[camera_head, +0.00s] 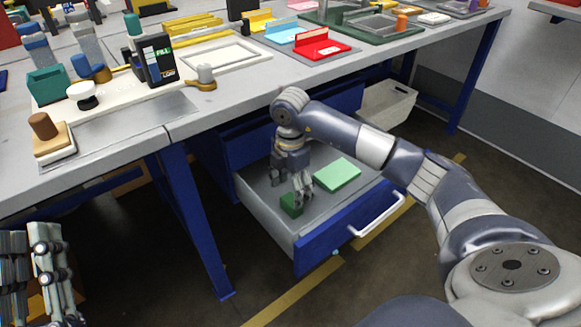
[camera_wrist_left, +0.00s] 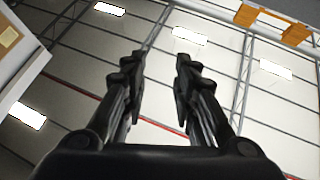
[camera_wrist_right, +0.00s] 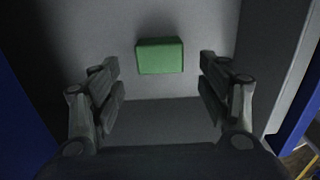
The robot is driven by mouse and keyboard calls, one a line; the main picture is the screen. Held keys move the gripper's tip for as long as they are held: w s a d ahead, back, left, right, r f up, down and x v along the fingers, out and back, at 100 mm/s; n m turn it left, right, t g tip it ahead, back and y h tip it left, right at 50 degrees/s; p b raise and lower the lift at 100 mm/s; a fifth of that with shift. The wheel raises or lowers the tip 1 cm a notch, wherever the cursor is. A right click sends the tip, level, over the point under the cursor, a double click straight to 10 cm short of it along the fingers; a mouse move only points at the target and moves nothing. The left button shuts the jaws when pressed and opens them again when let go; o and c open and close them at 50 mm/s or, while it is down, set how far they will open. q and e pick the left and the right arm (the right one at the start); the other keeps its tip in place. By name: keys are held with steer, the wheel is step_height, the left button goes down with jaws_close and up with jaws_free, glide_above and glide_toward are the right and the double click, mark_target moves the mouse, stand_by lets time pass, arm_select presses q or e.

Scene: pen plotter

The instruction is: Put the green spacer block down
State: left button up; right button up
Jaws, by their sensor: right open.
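The green spacer block (camera_head: 291,204) lies on the floor of the open blue drawer (camera_head: 330,232), towards its front left corner. My right gripper (camera_head: 290,187) reaches down into the drawer just above and beside the block. In the right wrist view the block (camera_wrist_right: 160,56) shows whole, ahead of the spread fingers (camera_wrist_right: 160,82), with clear gaps on both sides. The right gripper is open and holds nothing. My left gripper (camera_wrist_left: 158,72) is open and empty, pointing up towards the ceiling.
A flat light green pad (camera_head: 337,174) lies in the drawer right of the gripper. The drawer's walls and white handle (camera_head: 378,216) stand close by. The workbench edge (camera_head: 240,106) is above and behind. A white bin (camera_head: 388,104) stands under the bench.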

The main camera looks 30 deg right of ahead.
mark_target(290, 201)
arm_select(q)
steer(key=w+f+g+y+p, duration=0.1)
steer(key=w+f+g, duration=0.2)
steer(key=f+g, duration=0.2)
step_height(290, 201, down, 4)
steer(key=shift+a+r+y+p, duration=0.2)
steer(key=shift+y+p, duration=0.15)
steer(key=shift+y, duration=0.05)
arm_select(e)
step_height(290, 201, up, 6)
steer(key=shift+f, duration=0.1)
